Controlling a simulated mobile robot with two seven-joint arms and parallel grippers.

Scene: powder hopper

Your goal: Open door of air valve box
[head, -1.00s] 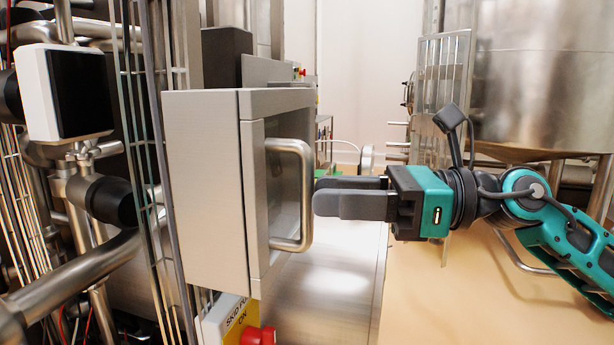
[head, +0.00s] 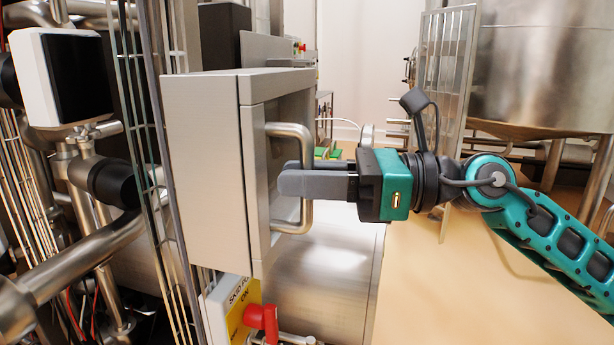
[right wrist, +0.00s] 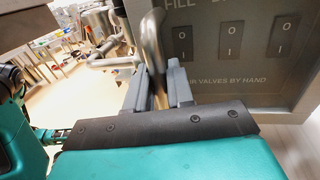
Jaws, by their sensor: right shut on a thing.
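The air valve box (head: 203,165) is a grey metal cabinet in the middle left of the head view. Its door (head: 254,190) faces right and looks closed, with a bent metal handle (head: 290,130). My right gripper (head: 284,180) reaches in from the right and is shut on the handle, its dark fingers on either side of the bar. In the right wrist view the handle (right wrist: 152,45) rises between the two fingers, beside the box front (right wrist: 235,65) with its switches. My left gripper is not in view.
A red knob (head: 264,320) and a yellow label panel sit below the box. Pipes and a white-framed screen (head: 75,78) are at left. A large steel tank (head: 545,70) and a metal grille (head: 445,75) stand at the back right. The floor at right is clear.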

